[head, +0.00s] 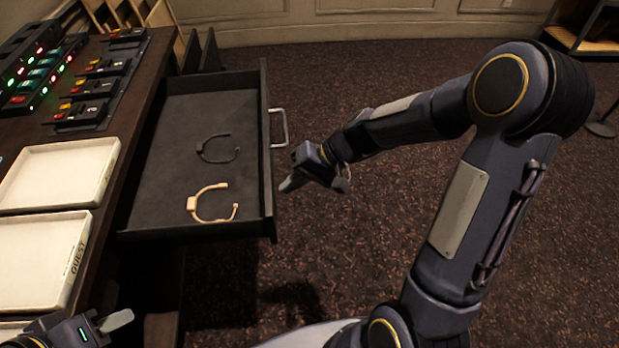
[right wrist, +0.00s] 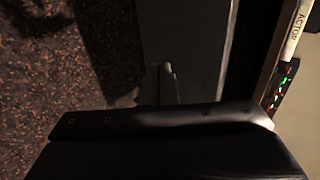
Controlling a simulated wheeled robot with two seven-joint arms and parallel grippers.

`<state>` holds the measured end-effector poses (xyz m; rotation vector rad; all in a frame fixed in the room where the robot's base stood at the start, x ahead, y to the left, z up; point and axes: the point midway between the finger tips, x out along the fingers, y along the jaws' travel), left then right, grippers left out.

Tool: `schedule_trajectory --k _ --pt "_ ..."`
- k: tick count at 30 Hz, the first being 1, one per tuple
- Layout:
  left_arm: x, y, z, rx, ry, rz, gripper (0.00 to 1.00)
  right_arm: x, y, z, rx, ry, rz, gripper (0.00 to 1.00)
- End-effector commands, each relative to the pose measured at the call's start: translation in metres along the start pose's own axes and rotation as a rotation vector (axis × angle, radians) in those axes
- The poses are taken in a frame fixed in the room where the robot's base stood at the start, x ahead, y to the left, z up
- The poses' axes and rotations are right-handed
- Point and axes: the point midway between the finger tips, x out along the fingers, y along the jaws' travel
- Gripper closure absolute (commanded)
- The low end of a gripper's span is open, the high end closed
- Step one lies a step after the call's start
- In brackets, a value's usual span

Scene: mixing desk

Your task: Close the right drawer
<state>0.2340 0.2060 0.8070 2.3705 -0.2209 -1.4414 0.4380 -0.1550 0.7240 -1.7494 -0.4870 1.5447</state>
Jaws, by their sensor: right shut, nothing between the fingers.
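The right drawer (head: 165,165) is pulled out from the desk, its dark tray open to view. Its front panel (head: 266,160) has a silver bar handle (head: 279,127). My right gripper (head: 288,184) is shut and empty, just outside the front panel and nearer to me than the handle. Its fingers also show in the right wrist view (right wrist: 160,82), in front of a dark panel (right wrist: 182,40). I cannot tell whether they touch the panel. My left gripper (head: 120,319) is at the bottom left corner, partly cut off; its jaw opening is not clear.
A dark band (head: 219,150) and a beige band (head: 212,204) lie in the drawer. White trays (head: 62,170) and control panels with lit buttons (head: 100,88) are on the desk. Wooden dividers (head: 165,20) stand behind the drawer.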

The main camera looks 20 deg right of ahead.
Motion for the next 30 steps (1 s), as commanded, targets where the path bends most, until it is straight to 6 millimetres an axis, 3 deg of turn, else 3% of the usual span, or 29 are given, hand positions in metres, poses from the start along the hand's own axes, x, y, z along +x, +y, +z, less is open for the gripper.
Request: schedule_trajectory --k 20,26,30 --pt "0.001 0.000 0.000 0.000 0.000 0.000 0.64 0.013 -0.012 0.000 0.000 -0.001 -0.001 1.00" --pt "0.004 -0.002 0.002 0.000 0.000 0.000 0.64 0.033 -0.030 0.001 -0.003 -0.005 -0.002 1.00" --pt "0.005 -0.003 0.003 0.000 0.000 0.000 0.64 0.057 -0.052 0.002 -0.004 -0.006 -0.002 1.00"
